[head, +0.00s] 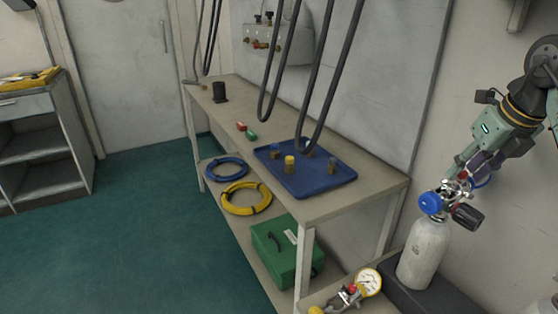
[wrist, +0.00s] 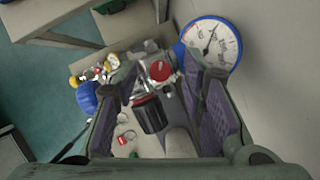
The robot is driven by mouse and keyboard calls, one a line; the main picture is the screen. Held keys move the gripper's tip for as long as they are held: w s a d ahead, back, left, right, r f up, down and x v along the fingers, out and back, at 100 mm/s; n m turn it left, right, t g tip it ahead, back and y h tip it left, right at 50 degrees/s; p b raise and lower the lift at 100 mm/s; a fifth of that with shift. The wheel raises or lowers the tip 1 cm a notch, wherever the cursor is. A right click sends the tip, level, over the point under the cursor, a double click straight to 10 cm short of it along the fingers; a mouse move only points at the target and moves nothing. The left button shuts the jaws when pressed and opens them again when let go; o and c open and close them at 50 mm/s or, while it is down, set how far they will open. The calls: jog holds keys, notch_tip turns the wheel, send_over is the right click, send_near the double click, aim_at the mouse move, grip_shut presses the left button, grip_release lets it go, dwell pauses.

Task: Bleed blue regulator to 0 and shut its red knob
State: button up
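The blue regulator sits on a pale grey cylinder (head: 424,255) at the right of the head view. Its blue part (head: 430,203) faces left and also shows in the wrist view (wrist: 87,97). A black knob (head: 467,215) sticks out beside it, also in the wrist view (wrist: 150,114). The red knob (wrist: 160,71) shows between my fingers in the wrist view. The blue-rimmed gauge (wrist: 213,46) has its needle off to the upper right; its figures are too small to read. My gripper (wrist: 162,80) is open, fingers either side of the red knob with gaps visible.
A second regulator with a white gauge (head: 368,281) and yellow part (head: 316,311) stands to the left, close by. The bench (head: 335,204) holds a blue tray (head: 315,180). Black hoses (head: 320,75) hang above it. A green case (head: 285,250) is below.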

jog(key=m, duration=0.1)
jog(key=m+h+b, duration=0.1)
jog(key=m+b, duration=0.1)
jog(key=m, duration=0.1)
jog(key=shift+w+a+f+h, duration=0.1)
jog(key=shift+a+f+h, duration=0.1)
jog(key=shift+a+h, duration=0.1)
jog(key=shift+m, duration=0.3)
jog(key=v, duration=0.5)
jog(key=shift+d+r+b, duration=0.1)
jog(key=shift+d+b, duration=0.05)
jog(key=shift+b, duration=0.15)
jog(key=s+a+b, duration=0.3)
jog(key=s+b, duration=0.1)
jog(key=s, duration=0.7)
jog(key=w+a+n+t+y+p, duration=0.1)
jog(key=w+a+n+y, duration=0.25)
jog(key=a, duration=0.45)
jog(key=w+a+n+y+p, duration=0.15)
jog(key=w+a, duration=0.25)
jog(key=a, duration=0.4)
jog(key=a+r+n+g+y, duration=0.1)
jog(key=a+n+y, duration=0.4)
jog(key=a, duration=1.2)
jog(key=shift+r+n+g+y, duration=0.4)
jog(key=shift+r+y, duration=0.3)
jog(key=shift+w, duration=0.1)
